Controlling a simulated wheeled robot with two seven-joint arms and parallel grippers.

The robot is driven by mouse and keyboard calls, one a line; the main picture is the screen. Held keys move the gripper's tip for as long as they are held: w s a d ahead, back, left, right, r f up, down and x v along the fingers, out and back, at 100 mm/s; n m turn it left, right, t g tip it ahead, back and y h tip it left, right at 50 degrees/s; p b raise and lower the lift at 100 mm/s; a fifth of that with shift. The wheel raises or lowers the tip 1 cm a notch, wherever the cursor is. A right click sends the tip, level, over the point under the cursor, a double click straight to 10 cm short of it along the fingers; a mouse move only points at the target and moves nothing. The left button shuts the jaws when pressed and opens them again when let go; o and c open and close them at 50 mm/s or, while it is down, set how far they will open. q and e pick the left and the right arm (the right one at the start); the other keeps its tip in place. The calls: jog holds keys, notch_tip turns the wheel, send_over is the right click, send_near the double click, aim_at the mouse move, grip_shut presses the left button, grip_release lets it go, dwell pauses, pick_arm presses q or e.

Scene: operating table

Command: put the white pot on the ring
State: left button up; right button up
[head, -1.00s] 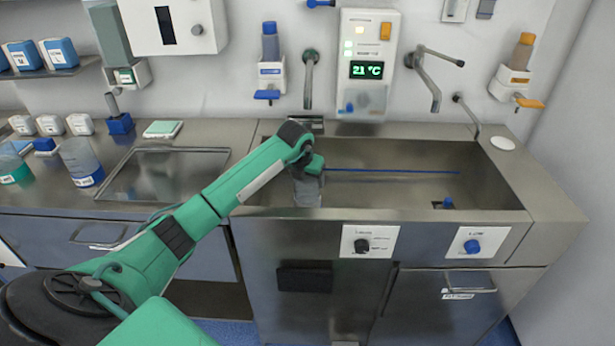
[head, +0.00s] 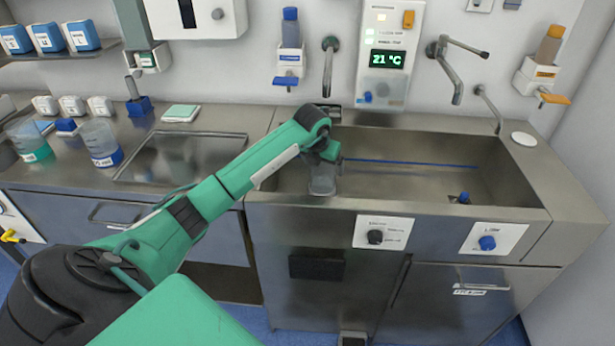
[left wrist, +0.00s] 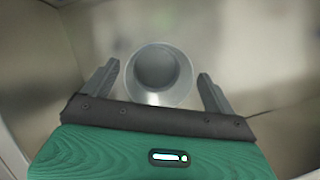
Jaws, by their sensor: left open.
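A pale, whitish-grey round pot (left wrist: 158,96), open at the top, stands in the sink between the fingers of my left gripper (left wrist: 158,68) in the left wrist view. The fingers are spread to either side of it, with a gap on each side. In the head view the pot (head: 322,182) looks translucent and sits near the sink's left front, just under my left gripper (head: 324,160). A flat white round piece (head: 523,139) lies on the counter right of the sink; I cannot tell whether it is the ring. My right gripper is not in view.
The steel sink (head: 420,195) has raised walls around the pot. A blue rod (head: 410,162) runs along it, and a small blue part (head: 463,198) is at its right front. Taps (head: 450,70) hang over the back. Beakers (head: 100,143) stand on the left counter.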

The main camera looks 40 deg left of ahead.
pick_arm(q)
jog(key=s+d+r+b, duration=0.2)
jog(key=s+r, duration=0.1)
jog(key=s, duration=1)
jog(key=shift+s+r, duration=0.2)
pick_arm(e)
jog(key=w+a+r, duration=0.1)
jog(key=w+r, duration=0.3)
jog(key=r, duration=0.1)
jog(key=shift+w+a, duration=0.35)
pick_arm(q)
jog(key=shift+w, duration=0.1)
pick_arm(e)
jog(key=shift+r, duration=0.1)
pick_arm(q)
jog(key=shift+r, duration=0.1)
